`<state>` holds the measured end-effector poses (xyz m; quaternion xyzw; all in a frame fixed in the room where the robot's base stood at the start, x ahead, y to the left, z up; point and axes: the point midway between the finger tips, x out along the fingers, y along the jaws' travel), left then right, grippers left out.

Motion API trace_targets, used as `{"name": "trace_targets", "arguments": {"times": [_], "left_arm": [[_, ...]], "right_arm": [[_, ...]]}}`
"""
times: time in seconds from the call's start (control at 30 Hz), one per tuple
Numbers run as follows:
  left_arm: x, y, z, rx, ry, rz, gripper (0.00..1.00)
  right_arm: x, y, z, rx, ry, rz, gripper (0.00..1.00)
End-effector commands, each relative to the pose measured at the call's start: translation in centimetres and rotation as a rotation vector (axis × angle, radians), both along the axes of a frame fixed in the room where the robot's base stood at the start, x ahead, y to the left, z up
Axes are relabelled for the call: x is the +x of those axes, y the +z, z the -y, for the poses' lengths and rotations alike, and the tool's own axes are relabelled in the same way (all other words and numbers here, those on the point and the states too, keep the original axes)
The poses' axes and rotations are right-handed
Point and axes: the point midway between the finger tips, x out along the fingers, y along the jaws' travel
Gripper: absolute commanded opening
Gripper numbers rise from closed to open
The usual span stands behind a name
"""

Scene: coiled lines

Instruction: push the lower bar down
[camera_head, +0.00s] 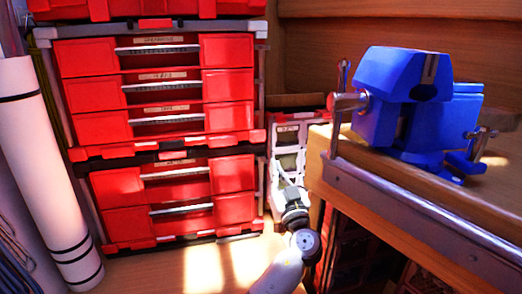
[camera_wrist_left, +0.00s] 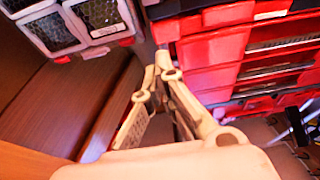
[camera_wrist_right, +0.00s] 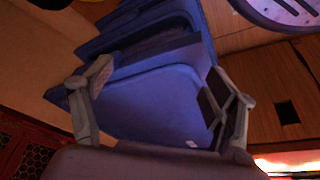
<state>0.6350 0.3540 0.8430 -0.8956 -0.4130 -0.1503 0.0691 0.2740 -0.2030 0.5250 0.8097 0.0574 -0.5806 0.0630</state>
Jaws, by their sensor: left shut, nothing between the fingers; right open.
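A stack of red drawer units (camera_head: 235,125) stands at the left of the head view, with silver bars across the drawer fronts. A low silver bar (camera_head: 182,208) crosses the bottom unit; I cannot tell which bar is the lower bar of the task. My left gripper (camera_head: 287,165) is right of the stack, in front of a narrow white-framed case (camera_head: 290,128). In the left wrist view its fingers (camera_wrist_left: 165,68) are together and empty, beside red drawers (camera_wrist_left: 215,55); contact is unclear. My right gripper (camera_wrist_right: 158,82) is open and empty before a blue stepped object (camera_wrist_right: 150,110).
A blue vise (camera_head: 405,110) stands on a wooden bench (camera_head: 490,215) with a metal front edge, right of my left arm. A white roll (camera_head: 40,165) with black bands leans at the far left. Sunlit floor (camera_head: 225,265) lies clear before the drawers.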

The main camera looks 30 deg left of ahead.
Motion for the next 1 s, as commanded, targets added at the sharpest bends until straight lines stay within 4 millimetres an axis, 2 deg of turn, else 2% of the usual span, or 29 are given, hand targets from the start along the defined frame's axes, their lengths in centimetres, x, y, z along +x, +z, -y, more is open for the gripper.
{"name": "trace_targets", "arguments": {"times": [0.33,0.47,0.63,0.93,0.97,1.0], "left_arm": [[0.1,0.1,0.0,0.002,0.0,0.003,0.0],[0.6,0.4,-0.6,0.003,0.001,0.003,0.0],[2.3,1.4,-2.6,0.005,0.003,0.002,0.0],[6.2,3.5,-7.3,0.003,0.003,0.001,0.0],[6.4,3.2,-7.4,0.003,0.002,-0.001,0.0],[6.3,1.9,-7.2,0.002,-0.002,-0.005,0.0]], "right_arm": [[0.0,0.0,0.0,-0.001,0.0,-0.001,0.8],[-0.1,0.0,0.0,-0.002,0.0,-0.004,0.8],[-1.0,0.5,0.1,-0.004,-0.001,-0.008,0.8],[-0.9,0.7,0.1,-0.004,-0.001,-0.008,0.8],[-0.9,0.6,0.1,-0.004,-0.001,-0.008,0.8],[-0.9,0.4,0.1,-0.004,-0.001,-0.008,0.8]]}}
